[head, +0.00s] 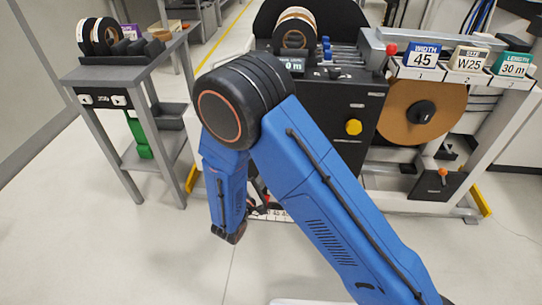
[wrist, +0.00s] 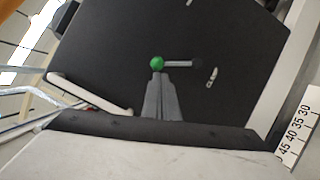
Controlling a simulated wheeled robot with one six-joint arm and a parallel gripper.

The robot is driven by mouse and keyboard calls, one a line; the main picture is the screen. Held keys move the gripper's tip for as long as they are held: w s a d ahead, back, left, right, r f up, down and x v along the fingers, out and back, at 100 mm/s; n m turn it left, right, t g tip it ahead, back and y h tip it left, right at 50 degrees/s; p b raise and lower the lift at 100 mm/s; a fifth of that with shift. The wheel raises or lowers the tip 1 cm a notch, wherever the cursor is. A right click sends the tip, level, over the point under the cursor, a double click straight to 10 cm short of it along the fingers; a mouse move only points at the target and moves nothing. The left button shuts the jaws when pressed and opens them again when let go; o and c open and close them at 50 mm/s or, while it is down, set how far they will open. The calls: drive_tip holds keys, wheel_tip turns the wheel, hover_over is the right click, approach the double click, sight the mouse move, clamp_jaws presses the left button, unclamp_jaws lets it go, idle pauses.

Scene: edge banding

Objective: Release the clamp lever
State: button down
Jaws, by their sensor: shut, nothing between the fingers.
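In the wrist view a lever with a green ball knob (wrist: 157,63) and a thin metal rod lies sideways on a black panel (wrist: 110,50). The rod runs right from the knob to a dark pivot. My gripper (wrist: 158,76) shows as two grey fingers, shut together and empty, with the tips just below the knob. I cannot tell whether they touch it. In the head view my arm's blue links block the lower middle of the machine (head: 335,105), and the green knob and fingertips are hidden there.
The wrist view shows a numbered scale strip (wrist: 297,138) at right and a pale bent bar (wrist: 90,92) at left. In the head view the machine has a red knob (head: 391,48), a yellow knob (head: 353,127) and an orange-knobbed lever (head: 443,172). A grey cart (head: 130,68) stands left.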

drive_tip(key=a, duration=0.1)
drive_tip(key=s+a+f+n+y, duration=0.1)
drive_tip(key=a, duration=0.1)
drive_tip(key=s+a+f+t+y, duration=0.1)
drive_tip(key=shift+a+f+n, duration=0.15)
drive_tip(key=shift+n, duration=0.15)
drive_tip(key=s+d+r+x, duration=0.1)
drive_tip(key=d+x, duration=0.1)
drive_tip(key=x, duration=1.1)
drive_tip(key=shift+d, duration=0.2)
